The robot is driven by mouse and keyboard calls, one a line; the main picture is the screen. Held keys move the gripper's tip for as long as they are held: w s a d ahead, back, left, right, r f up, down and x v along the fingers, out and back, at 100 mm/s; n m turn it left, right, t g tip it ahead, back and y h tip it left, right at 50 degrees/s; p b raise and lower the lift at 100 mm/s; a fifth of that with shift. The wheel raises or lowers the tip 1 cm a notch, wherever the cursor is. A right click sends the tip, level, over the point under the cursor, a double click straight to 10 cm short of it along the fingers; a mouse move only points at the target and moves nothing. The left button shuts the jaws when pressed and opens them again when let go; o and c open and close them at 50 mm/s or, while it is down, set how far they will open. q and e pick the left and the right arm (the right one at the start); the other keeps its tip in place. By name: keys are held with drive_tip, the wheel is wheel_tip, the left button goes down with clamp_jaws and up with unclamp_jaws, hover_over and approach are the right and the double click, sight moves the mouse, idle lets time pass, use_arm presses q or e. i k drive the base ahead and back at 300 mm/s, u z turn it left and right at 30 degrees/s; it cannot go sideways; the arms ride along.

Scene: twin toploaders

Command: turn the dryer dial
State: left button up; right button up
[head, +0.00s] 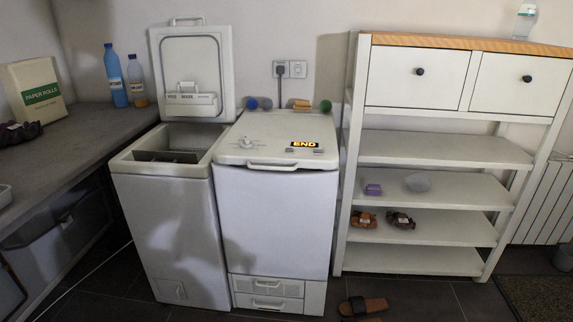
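Two white top-loading machines stand side by side. The left machine (170,215) has its lid (191,66) raised, and its top opening shows a dark inside. The right machine (275,220) has its lid shut, with a lit "END" display (304,144) at the right of its top. A small pale knob (246,142) shows at the left of that top, too small to read its setting. I cannot tell from labels which machine is the dryer. Neither of my grippers is in view.
A grey counter (75,150) on the left holds bottles (116,76) and a paper rolls box (35,90). Small coloured objects (265,103) sit behind the right machine. A white shelf unit (440,147) stands at right. Sandals (363,306) lie on the floor in front.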

sight(246, 144)
drive_tip(key=u, duration=0.5)
drive_tip(key=k, duration=0.6)
drive_tip(key=z, duration=0.05)
drive_tip(key=i, duration=0.45)
drive_tip(key=z, duration=0.85)
drive_tip(key=i, duration=0.8)
drive_tip(key=u, duration=0.05)
